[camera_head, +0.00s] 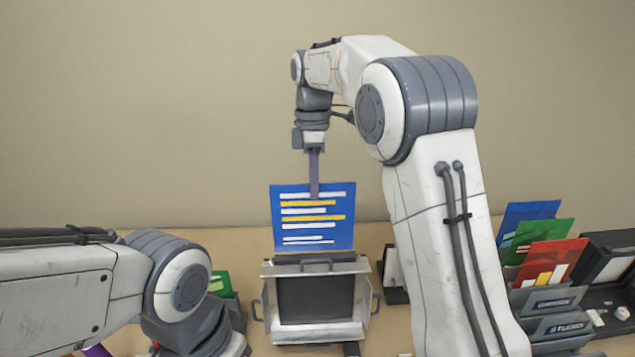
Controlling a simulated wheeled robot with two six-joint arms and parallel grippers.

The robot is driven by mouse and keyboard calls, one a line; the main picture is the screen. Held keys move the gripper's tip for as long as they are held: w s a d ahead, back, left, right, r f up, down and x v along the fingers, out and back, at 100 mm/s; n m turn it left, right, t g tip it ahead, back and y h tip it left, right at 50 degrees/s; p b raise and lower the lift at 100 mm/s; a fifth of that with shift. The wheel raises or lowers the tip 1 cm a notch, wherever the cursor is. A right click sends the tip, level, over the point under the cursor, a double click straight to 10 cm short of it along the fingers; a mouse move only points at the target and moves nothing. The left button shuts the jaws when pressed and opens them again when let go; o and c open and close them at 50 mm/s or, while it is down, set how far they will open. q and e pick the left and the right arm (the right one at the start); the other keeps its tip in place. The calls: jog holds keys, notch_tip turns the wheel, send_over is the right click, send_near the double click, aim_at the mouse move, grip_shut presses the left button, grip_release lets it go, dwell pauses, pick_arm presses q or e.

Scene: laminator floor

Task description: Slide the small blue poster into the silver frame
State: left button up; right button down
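The blue poster (312,230), with white and yellow lines, is upright in the middle of the head view. My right gripper (315,188) points down and is shut on its top edge. The silver frame (316,334) stands directly below the poster, with a dark panel in its middle and a handle at each side. The poster's lower edge meets the frame's dark top bar in the picture. I cannot tell whether it is in the slot or just behind or above it.
At the right, a grey rack (552,299) holds blue, green and red posters, beside a black case (607,268). A green item (221,284) sits left of the frame, partly behind my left arm. My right arm covers the table right of the frame.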

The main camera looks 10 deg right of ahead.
aim_at(316, 250)
jog(key=shift+w, duration=0.1)
jog(key=shift+d+p, duration=0.15)
jog(key=shift+p, duration=0.15)
jog(key=shift+f, duration=0.15)
dwell(0.8)
jog(key=shift+f, duration=0.4)
jog(key=shift+s+f+b, duration=0.2)
jog(key=shift+f+b, duration=0.25)
jog(key=shift+f, duration=0.15)
jog(key=shift+s+f+b, duration=0.15)
jog(key=shift+f+b, duration=0.3)
jog(key=shift+f, duration=0.2)
jog(key=shift+s+a+f+b, duration=0.1)
jog(key=shift+s+f+b, duration=0.2)
jog(key=shift+f+b, duration=1.3)
jog(key=shift+s+a+f+b, duration=0.1)
jog(key=shift+s+f+b, duration=0.25)
jog(key=shift+f+b, duration=1.15)
jog(key=shift+s+a+f+b, duration=0.1)
jog(key=shift+s+f+b, duration=0.2)
jog(key=shift+f+b, duration=1.3)
jog(key=shift+f+p, duration=0.6)
jog(key=shift+p, duration=0.15)
